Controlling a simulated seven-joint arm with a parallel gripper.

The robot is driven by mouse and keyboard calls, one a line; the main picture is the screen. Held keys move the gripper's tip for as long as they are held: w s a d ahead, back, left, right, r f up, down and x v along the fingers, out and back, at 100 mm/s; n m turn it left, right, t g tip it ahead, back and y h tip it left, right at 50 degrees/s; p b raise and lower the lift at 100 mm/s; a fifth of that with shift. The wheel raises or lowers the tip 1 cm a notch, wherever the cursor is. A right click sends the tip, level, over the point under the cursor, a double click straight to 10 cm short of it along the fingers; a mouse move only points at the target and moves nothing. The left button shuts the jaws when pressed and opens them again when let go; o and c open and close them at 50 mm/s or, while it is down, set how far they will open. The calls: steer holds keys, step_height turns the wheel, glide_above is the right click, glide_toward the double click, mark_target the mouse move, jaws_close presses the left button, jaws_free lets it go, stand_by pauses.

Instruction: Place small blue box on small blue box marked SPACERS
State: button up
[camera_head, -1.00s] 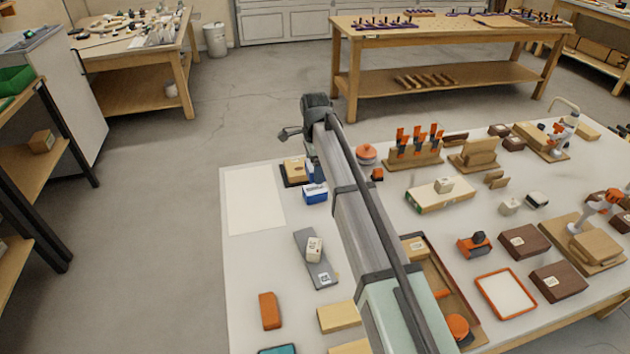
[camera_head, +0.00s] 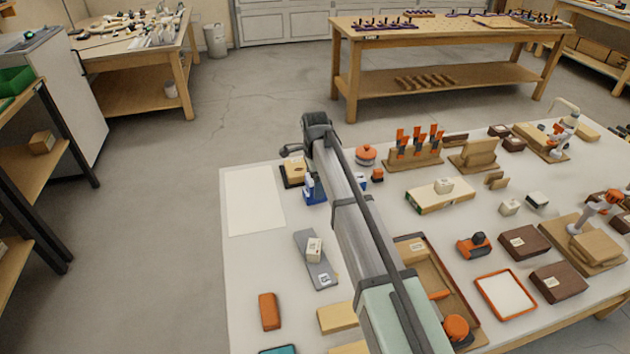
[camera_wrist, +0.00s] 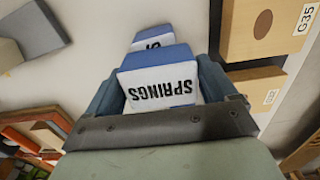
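A small blue box with a white label reading SPRINGS (camera_wrist: 160,88) lies between the two blue fingers of my gripper (camera_wrist: 158,92) in the wrist view. The fingers appear to touch both its sides. A second small blue box (camera_wrist: 152,37) shows just beyond it. Its label is mostly covered, so its word cannot be read. In the head view my gripper (camera_head: 313,190) is low over the far left of the table, and blue parts there run together. A bit of blue (camera_head: 363,181) shows just right of my arm; I cannot tell which box it is.
A wooden box (camera_head: 295,170) stands on a dark base close left of my gripper; a wooden box marked G35 (camera_wrist: 266,27) is in the wrist view. A white sheet (camera_head: 252,200) lies left. A grey plate (camera_head: 311,250) bears a small white box (camera_head: 314,250).

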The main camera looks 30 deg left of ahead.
steer(key=shift+o, duration=1.1)
steer(key=shift+r, duration=0.1)
step_height(320, 180, up, 12)
